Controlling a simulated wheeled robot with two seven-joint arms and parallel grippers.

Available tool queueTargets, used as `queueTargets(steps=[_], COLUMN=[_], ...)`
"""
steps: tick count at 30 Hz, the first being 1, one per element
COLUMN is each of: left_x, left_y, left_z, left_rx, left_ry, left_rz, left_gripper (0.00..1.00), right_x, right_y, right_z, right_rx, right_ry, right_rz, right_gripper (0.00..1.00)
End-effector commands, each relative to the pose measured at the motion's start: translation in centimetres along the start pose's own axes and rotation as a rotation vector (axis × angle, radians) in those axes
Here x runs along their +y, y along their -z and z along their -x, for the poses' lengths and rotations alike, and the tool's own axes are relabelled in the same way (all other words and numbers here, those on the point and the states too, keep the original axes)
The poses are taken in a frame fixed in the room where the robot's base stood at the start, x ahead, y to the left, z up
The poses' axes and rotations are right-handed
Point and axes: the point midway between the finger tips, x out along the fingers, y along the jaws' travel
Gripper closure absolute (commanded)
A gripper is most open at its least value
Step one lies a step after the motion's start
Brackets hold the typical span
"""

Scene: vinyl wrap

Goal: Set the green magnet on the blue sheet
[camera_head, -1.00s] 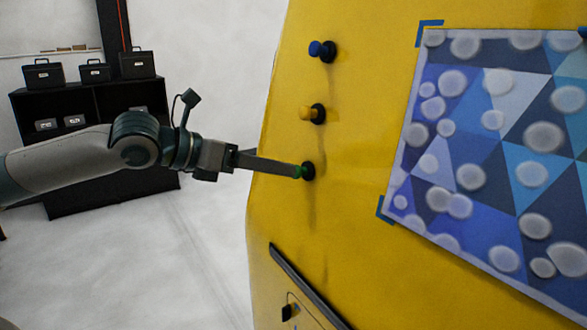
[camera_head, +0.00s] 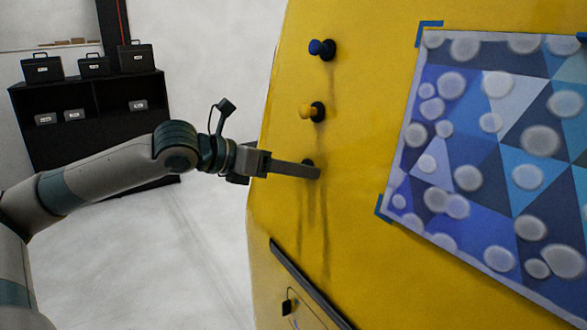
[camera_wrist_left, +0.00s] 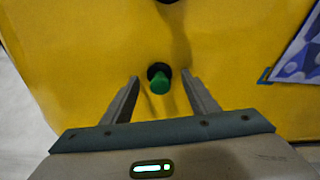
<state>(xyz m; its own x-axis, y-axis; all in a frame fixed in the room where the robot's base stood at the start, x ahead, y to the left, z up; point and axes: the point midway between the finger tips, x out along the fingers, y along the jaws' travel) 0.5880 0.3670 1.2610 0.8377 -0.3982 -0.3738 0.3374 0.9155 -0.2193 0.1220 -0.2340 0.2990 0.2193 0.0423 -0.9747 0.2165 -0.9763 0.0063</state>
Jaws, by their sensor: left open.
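The green magnet (camera_wrist_left: 160,84) has a green knob on a round black base and sits on the yellow panel. In the head view my left gripper's finger hides its knob; only a bit of the dark base (camera_head: 307,162) shows. My left gripper (camera_head: 316,172) is open. In the left wrist view its fingertips (camera_wrist_left: 160,78) stand on either side of the green knob, with a gap on each side. The blue sheet (camera_head: 470,150), patterned with triangles and pale round spots, lies on the panel to the right. Its corner (camera_wrist_left: 300,62) shows in the left wrist view. My right gripper is not in view.
Blue corner marks (camera_head: 383,208) edge the sheet. The panel between magnets and sheet is clear. A black shelf (camera_head: 90,130) stands at the back left.

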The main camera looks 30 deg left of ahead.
Motion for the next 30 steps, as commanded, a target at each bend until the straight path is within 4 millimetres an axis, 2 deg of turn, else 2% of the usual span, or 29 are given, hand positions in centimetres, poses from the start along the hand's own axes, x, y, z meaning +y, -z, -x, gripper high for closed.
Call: queueTargets(steps=[2, 7, 8, 9, 12, 30], left_x=[0.0, -0.01, -0.01, -0.02, -0.02, 0.0], left_y=[-0.01, -0.01, -0.01, -0.03, -0.03, 0.07], left_z=[0.01, 0.02, 0.02, 0.03, 0.03, 0.53], left_rx=[0.0, 0.0, 0.0, -0.001, -0.001, -0.001], left_ry=[0.0, 0.0, 0.0, 0.0, 0.001, 0.0], left_rz=[0.0, 0.0, 0.0, 0.0, 0.0, 0.0], left_gripper=[0.49, 0.89, 0.91, 0.71, 0.95, 0.95], right_x=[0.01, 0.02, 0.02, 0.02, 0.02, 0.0], right_y=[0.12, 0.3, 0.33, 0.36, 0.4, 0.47], right_z=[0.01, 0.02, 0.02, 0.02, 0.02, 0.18], right_rx=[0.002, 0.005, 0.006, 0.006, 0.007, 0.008], right_ry=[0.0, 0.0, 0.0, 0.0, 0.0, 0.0], right_rz=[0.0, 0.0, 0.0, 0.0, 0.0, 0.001], right_gripper=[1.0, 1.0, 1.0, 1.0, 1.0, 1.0])
